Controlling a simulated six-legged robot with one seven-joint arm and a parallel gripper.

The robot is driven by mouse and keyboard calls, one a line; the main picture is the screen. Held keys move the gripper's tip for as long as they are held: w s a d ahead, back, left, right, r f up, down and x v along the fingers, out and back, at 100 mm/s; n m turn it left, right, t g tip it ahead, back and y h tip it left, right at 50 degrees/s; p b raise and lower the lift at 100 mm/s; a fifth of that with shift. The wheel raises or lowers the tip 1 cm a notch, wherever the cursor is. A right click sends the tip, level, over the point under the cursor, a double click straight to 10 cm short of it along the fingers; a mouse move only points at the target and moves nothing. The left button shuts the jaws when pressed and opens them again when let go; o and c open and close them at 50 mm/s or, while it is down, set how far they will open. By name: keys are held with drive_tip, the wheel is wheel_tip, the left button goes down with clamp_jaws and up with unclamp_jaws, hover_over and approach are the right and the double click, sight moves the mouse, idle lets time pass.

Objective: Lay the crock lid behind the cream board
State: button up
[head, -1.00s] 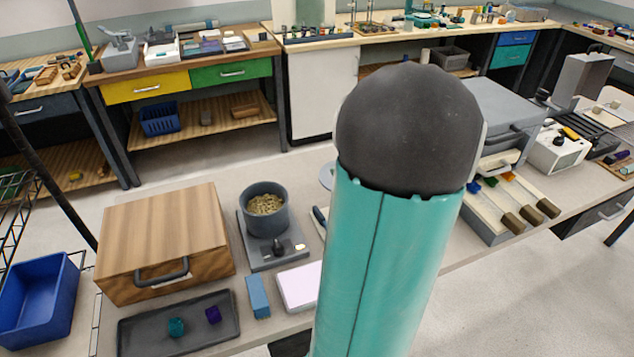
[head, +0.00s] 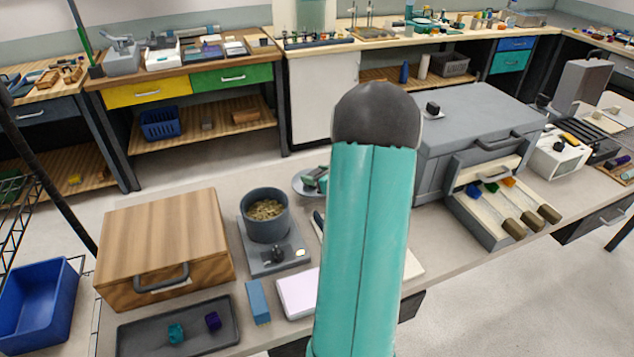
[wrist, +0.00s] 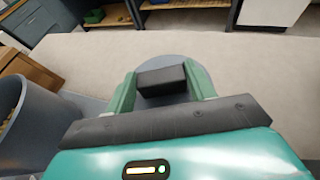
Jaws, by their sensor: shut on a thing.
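The crock lid is a round grey disc (head: 299,187) with a dark block-shaped knob (wrist: 163,80). My gripper (head: 317,178) is shut on this knob, with green fingers on either side in the wrist view (wrist: 162,90). The disc shows beneath and beyond the fingers. I cannot tell how high the lid is above the counter. The cream board (head: 413,264) shows only as a strip to the right of my arm; the arm hides the rest. The grey crock (head: 266,226), open and filled with pale bits, stands left of the lid on a grey scale-like base (head: 280,262).
A wooden box (head: 165,240), a dark tray (head: 180,335) with two small cubes, a blue block (head: 258,302) and a pale pad (head: 297,292) occupy the left and front. Bare counter shows beyond the lid.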

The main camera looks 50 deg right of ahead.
drive_tip(key=shift+f, duration=1.4)
drive_tip(key=shift+f, duration=0.1)
drive_tip(key=o, duration=1.1)
drive_tip(key=shift+c, duration=0.2)
drive_tip(key=shift+s+r, duration=0.2)
drive_tip(key=shift+s, duration=0.05)
drive_tip(key=v, duration=1.1)
drive_tip(key=shift+s+a+r, duration=0.1)
drive_tip(key=shift+s, duration=0.15)
